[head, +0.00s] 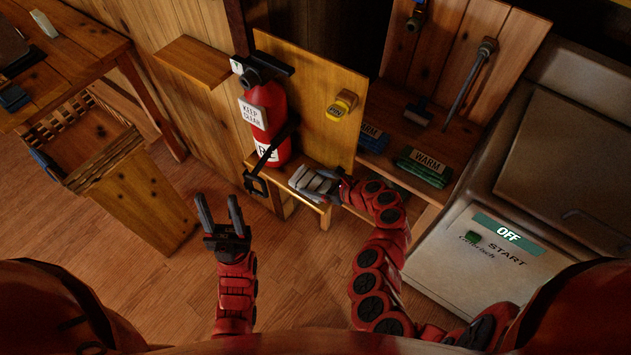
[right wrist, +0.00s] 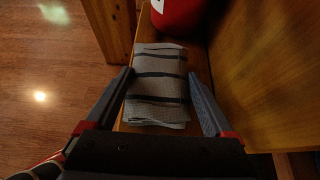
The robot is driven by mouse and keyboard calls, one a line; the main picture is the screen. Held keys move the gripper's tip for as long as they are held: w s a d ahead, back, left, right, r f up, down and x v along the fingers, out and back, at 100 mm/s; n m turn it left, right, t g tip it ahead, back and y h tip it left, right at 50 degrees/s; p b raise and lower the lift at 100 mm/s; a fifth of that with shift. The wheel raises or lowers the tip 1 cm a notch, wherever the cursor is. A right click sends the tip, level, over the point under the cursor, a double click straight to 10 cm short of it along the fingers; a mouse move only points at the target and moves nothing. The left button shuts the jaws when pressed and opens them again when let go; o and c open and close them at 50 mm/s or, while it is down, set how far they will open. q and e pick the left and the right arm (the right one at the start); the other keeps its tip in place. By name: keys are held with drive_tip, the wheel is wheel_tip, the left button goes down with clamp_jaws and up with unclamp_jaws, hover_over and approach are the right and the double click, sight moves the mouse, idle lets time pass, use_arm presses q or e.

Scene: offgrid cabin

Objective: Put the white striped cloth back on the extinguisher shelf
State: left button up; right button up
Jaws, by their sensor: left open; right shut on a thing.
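The white striped cloth (head: 310,184), grey-white with dark stripes and folded flat, is at the front right of the extinguisher shelf (right wrist: 201,62), in front of the red extinguisher (head: 270,112). In the right wrist view the cloth (right wrist: 158,88) lies along the wooden shelf, its far end close to the extinguisher's base (right wrist: 181,14). My right gripper (right wrist: 160,80) is shut on the cloth, with a finger along each side. Whether the cloth's underside rests fully on the shelf is hidden. My left gripper (head: 219,206) is open and empty over the floor, left of the shelf.
A yellow wooden panel (head: 310,85) stands right of the extinguisher. A black strap or hose (head: 258,180) hangs over the shelf's front. Green folded "WARM" cloths (head: 424,167) lie in the right bay, beside a white machine (head: 480,250). A wooden crate (head: 130,180) stands at left.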

drive_tip(key=shift+f, duration=0.25)
drive_tip(key=o, duration=1.4)
drive_tip(key=shift+o, duration=0.2)
